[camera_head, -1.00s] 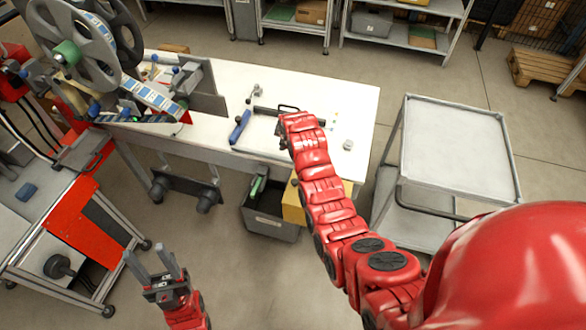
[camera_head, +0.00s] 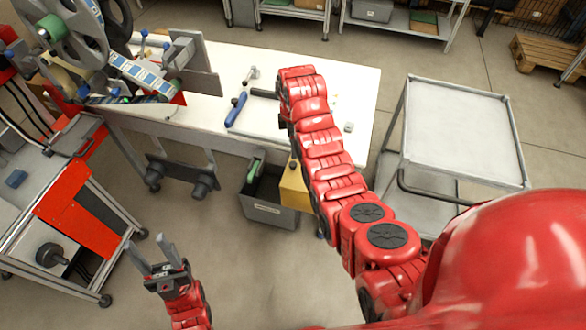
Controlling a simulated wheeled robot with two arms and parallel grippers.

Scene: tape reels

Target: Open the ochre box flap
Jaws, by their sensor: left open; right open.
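An ochre box (camera_head: 294,196) shows below the table's front edge, partly hidden behind my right arm. I cannot make out its flap. My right arm reaches up across the table, and its gripper (camera_head: 264,94) is mostly hidden behind the arm's red end; only a dark finger-like part shows over the tabletop, well above the box in the picture. My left gripper (camera_head: 150,246) is open and empty at the lower left, over the floor and apart from the box.
A white table (camera_head: 345,100) carries a reel machine (camera_head: 140,75) and a blue-handled tool (camera_head: 237,109). A grey bin (camera_head: 268,211) stands beside the ochre box. A grey cart (camera_head: 463,135) is at right, a red-panelled bench (camera_head: 75,215) at left. Floor is free between the left bench and the bin.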

